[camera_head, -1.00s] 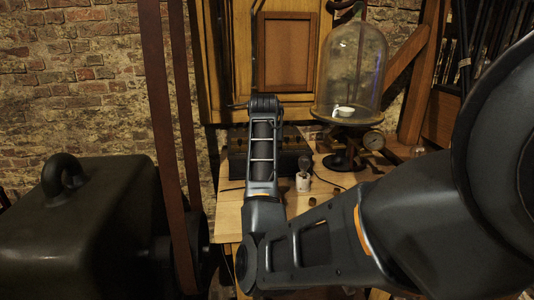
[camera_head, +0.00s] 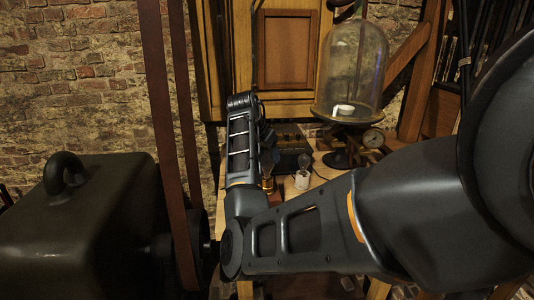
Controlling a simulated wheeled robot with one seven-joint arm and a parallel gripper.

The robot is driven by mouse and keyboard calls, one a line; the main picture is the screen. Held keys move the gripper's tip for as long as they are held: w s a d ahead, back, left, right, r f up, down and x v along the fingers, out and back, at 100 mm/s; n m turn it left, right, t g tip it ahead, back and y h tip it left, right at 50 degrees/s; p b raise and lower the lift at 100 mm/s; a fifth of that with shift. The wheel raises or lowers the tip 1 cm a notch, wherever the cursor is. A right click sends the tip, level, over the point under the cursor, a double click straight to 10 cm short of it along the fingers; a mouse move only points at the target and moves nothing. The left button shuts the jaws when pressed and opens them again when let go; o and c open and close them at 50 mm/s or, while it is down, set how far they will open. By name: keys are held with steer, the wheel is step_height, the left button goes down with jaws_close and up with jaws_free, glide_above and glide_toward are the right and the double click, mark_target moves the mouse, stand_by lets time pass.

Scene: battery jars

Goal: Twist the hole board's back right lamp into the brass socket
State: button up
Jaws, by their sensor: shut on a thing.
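My gripper (camera_head: 268,160) shows only in part, pointing down behind my forearm, over the left part of the wooden bench. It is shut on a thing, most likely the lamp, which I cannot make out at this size. A small brass-coloured piece (camera_head: 267,184) shows just below the gripper; it may be the brass socket, and I cannot tell whether the held thing touches it. A small white jar (camera_head: 301,181) stands to its right, with a rounded greyish thing (camera_head: 305,161) above or behind it. I cannot make out the hole board; my arm covers much of the bench.
A dark box with knobs (camera_head: 290,144) stands at the back of the bench. A glass bell jar (camera_head: 351,70) on a dark stand with a gauge (camera_head: 373,138) is at the right. A large dark tank (camera_head: 85,225) and brown straps (camera_head: 160,120) are at the left.

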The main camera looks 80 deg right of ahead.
steer(key=m+g+y, duration=0.1)
steer(key=m, duration=0.2)
steer(key=shift+f+m+g+b, duration=0.1)
steer(key=shift+m+g+b, duration=0.2)
steer(key=shift+m+b, duration=0.1)
steer(key=shift+m+g+y+b, duration=0.4)
steer(key=shift+m+g+y, duration=0.1)
steer(key=shift+m, duration=0.7)
steer(key=shift+m, duration=0.3)
steer(key=m+y+b, duration=0.1)
steer(key=m, duration=0.1)
steer(key=shift+m+g+b, duration=0.3)
steer(key=shift+m+b, duration=0.1)
steer(key=shift+m+y+b, duration=0.7)
steer(key=shift+m+y, duration=0.2)
steer(key=shift+m, duration=0.3)
